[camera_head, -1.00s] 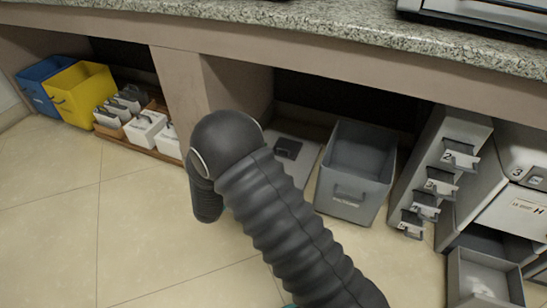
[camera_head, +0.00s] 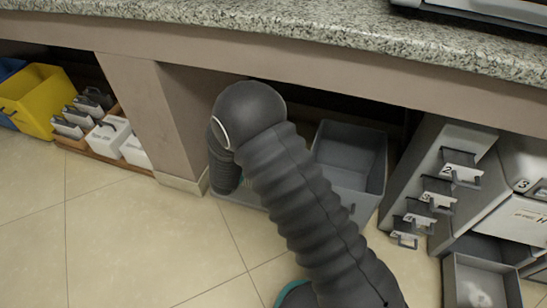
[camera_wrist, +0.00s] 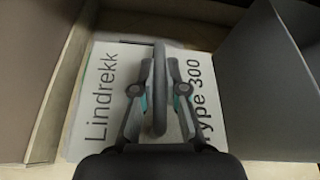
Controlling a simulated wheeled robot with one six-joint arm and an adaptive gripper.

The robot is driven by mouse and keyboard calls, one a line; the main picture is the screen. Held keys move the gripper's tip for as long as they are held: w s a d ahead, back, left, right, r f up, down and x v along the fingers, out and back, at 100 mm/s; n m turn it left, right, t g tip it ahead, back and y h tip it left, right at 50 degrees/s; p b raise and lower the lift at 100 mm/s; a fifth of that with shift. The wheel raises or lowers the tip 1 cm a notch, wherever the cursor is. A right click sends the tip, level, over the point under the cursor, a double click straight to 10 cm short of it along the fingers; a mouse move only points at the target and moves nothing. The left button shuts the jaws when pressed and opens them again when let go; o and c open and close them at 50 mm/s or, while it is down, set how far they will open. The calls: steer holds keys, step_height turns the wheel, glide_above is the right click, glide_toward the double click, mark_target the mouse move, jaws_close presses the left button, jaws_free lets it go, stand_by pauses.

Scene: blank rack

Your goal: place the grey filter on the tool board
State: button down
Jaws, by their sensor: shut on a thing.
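In the wrist view my gripper (camera_wrist: 158,95) is shut on a dark upright loop handle (camera_wrist: 159,70), which I take to be the grey filter's. A pale panel (camera_wrist: 108,55) printed "Lindrekk" and "Type 300" shows on both sides of the fingers. I cannot tell whether this panel is the filter's own top or a surface under it. In the head view my dark arm hides the gripper and the filter. Only a grey front edge (camera_head: 246,198), perhaps of the tool board, shows low under the counter beside the arm.
A grey open bin (camera_head: 352,152) stands close on the right; its wall (camera_wrist: 265,75) is near my gripper. A brown pillar (camera_head: 150,115) stands on the left. A granite counter (camera_head: 270,35) overhangs. Numbered drawers (camera_head: 447,175) are farther right. The floor (camera_head: 130,240) in front is clear.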

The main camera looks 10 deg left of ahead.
steer(key=shift+w+d+f, duration=0.35)
steer(key=shift+w+f, duration=0.05)
steer(key=shift+w, duration=0.15)
step_height(320, 180, down, 5)
steer(key=shift+b, duration=0.5)
steer(key=shift+w+f+b, duration=0.1)
steer(key=shift+f+b, duration=0.2)
steer(key=shift+f, duration=1.9)
steer(key=c, duration=1.2)
jaws_free()
